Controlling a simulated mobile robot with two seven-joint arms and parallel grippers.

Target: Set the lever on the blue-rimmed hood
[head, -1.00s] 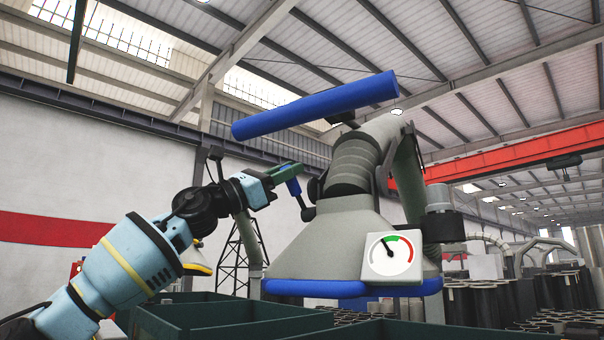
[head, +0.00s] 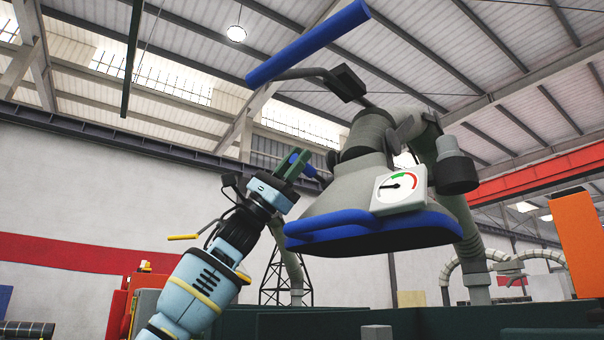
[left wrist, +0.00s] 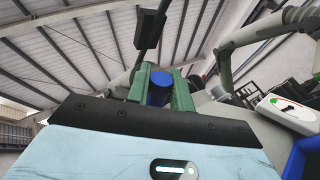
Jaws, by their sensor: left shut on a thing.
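The grey hood (head: 350,195) with a blue rim (head: 375,232) hangs at the centre of the head view. A white dial (head: 400,188) on its front has a green and red arc; its needle points left, off the coloured arc. The lever (head: 312,170) has a blue grip and stands at the hood's left side. My left gripper (head: 294,164) has green fingers shut on that grip. In the left wrist view the blue grip end of the lever (left wrist: 160,88) shows between the fingers (left wrist: 160,92). My right gripper is out of view.
A long blue bar (head: 305,43) on a dark bracket sits above the hood. A grey duct arm (head: 455,215) runs down behind the hood's right. Dark green bin walls (head: 345,322) line the bottom. An orange panel (head: 577,240) stands at far right.

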